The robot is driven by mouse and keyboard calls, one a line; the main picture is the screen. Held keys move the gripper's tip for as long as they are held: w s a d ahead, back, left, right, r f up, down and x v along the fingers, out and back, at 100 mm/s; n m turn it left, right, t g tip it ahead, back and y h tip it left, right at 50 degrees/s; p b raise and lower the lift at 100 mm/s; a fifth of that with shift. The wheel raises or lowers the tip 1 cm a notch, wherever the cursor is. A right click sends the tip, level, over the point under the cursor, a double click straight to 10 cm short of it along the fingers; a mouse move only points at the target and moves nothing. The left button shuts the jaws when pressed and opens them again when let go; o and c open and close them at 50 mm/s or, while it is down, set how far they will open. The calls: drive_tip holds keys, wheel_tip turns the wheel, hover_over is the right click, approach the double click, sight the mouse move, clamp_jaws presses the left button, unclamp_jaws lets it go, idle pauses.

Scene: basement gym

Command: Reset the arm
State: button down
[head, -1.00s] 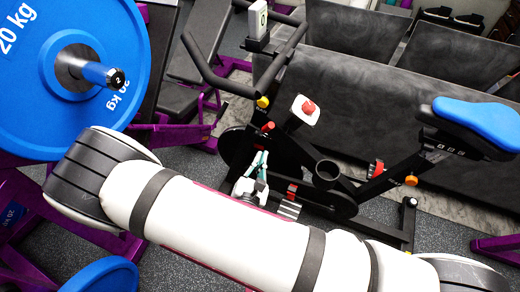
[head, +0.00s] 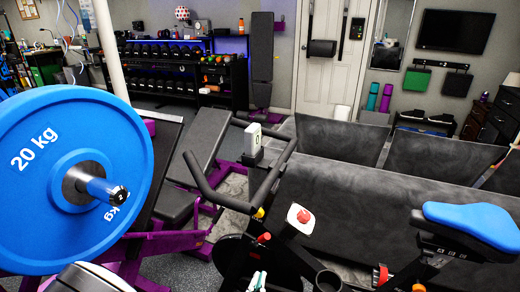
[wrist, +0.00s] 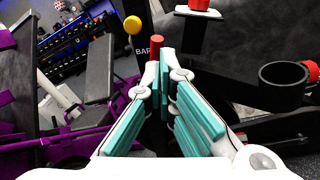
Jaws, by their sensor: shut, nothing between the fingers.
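My gripper (wrist: 158,74) fills the middle of the wrist view, with teal pads on white fingers that meet near the tips. It is shut with nothing between the fingers. Its tip (head: 257,282) just shows at the bottom edge of the head view, close to the exercise bike. The black exercise bike (head: 445,236), with a blue seat, stands in front of me. In the wrist view, a red knob (wrist: 157,42) of the bike appears just beyond the fingertips; whether they touch cannot be told. Most of my arm is below the head view.
A barbell with a blue 20 kg plate (head: 75,180) stands close on the left. The bike's cup holder (wrist: 296,82) is right of my gripper. A grey bench (head: 212,150) and dark padded blocks (head: 400,205) lie beyond. A dumbbell rack (head: 160,65) lines the back wall.

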drive_tip(key=d+r+m+g+h+p, duration=0.2)
drive_tip(key=d+r+m+g+h, duration=0.7)
drive_tip(key=d+r+m, duration=0.7)
drive_tip(key=s+d+r+m+g+y+p, duration=0.1)
drive_tip(key=s+d+r+m+g+y, duration=0.1)
drive_tip(key=s+d+r+m+g, duration=0.25)
drive_tip(key=s+d+r+m+g+y+p, duration=0.1)
drive_tip(key=s+d+r+g, duration=0.1)
drive_tip(key=s+r+g, duration=0.4)
drive_tip(key=s+a+r+m+t+y+p, duration=0.2)
drive_tip(key=s+r+m+t+y, duration=0.4)
drive_tip(key=s+r+y, duration=0.4)
wheel_tip(320, 180, up, 4)
drive_tip(key=shift+s+m+p, duration=0.25)
drive_tip(key=shift+m+p, duration=0.15)
drive_tip(key=shift+m, duration=0.25)
